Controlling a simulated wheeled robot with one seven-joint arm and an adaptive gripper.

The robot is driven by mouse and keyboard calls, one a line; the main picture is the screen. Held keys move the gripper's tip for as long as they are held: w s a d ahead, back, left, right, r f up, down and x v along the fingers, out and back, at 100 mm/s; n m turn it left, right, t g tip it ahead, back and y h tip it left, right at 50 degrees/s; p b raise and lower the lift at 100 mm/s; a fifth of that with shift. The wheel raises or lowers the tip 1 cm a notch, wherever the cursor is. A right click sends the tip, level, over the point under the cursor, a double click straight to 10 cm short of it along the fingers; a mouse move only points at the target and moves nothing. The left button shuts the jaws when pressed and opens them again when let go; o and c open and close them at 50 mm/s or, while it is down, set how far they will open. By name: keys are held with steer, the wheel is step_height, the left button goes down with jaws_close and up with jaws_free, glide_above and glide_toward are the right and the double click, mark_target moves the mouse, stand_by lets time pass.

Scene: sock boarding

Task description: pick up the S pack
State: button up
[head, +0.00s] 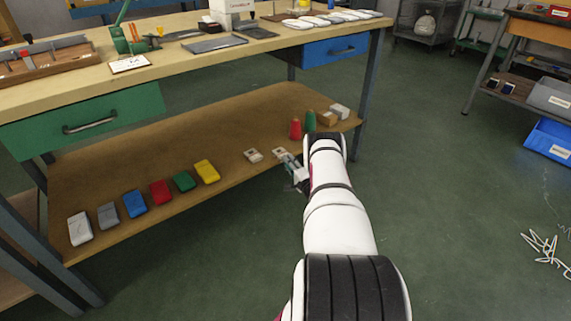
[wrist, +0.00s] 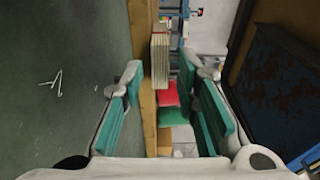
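My gripper (wrist: 162,72) is open, with teal pads on both fingers. In the wrist view a pale layered pack (wrist: 160,58) shows in the gap between the fingertips, at the wooden shelf's edge; I cannot tell whether either finger touches it. In the head view my gripper is at the front edge of the lower shelf, partly hidden by my arm. A small light pack (head: 280,153) lies right by it, and another small light pack (head: 253,155) lies to its left. No size letter is readable, so I cannot tell which is the S pack.
The workbench top (head: 190,75) overhangs the shelf.

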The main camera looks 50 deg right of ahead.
steer(key=shift+b+x, duration=0.4)
steer(key=shift+x, duration=0.7)
steer(key=shift+a, duration=0.1)
jaws_close()
steer(key=shift+r, duration=0.1)
step_height(320, 180, up, 2)
steer(key=shift+r+p, duration=0.1)
steer(key=shift+p, duration=0.7)
steer(key=shift+s, duration=0.1)
